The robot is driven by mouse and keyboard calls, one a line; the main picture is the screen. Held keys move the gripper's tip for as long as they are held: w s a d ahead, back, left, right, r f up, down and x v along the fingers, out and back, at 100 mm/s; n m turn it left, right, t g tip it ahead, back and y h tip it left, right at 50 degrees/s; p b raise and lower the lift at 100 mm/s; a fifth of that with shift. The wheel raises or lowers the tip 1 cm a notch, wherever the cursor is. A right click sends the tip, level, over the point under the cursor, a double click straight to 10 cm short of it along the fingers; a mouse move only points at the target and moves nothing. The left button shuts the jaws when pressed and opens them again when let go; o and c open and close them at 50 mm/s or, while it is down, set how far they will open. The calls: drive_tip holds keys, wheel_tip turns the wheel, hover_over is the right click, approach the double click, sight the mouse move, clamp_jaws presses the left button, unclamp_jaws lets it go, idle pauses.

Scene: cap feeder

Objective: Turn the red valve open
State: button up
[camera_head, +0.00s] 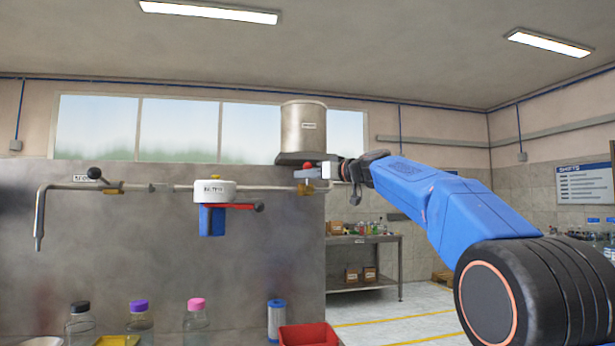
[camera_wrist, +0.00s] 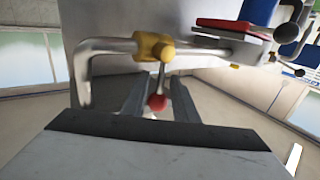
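The red valve has a red ball knob (camera_head: 307,166) on a short metal lever that stands up from a brass-coloured body on the pipe, below the steel tank. In the wrist view, the red knob (camera_wrist: 157,103) is at the lever's near end, and the yellow brass valve body (camera_wrist: 152,47) is beyond it. My gripper (camera_head: 317,173) is at the knob, reaching in from the right. In the wrist view, my gripper (camera_wrist: 160,98) is open, with a grey finger on each side of the knob and visible gaps. The fingertips are partly hidden by the knob and lever.
A steel tank (camera_head: 304,128) sits just above. Left along the pipe (camera_head: 150,188) are a white-topped filter (camera_head: 214,190), a red lever (camera_head: 238,206) and a black-knobbed valve (camera_head: 95,173). Bottles and a red bin (camera_head: 308,335) stand below. Free floor lies right.

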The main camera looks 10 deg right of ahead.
clamp_jaws()
drive_tip(key=shift+r, duration=0.15)
idle(1.1)
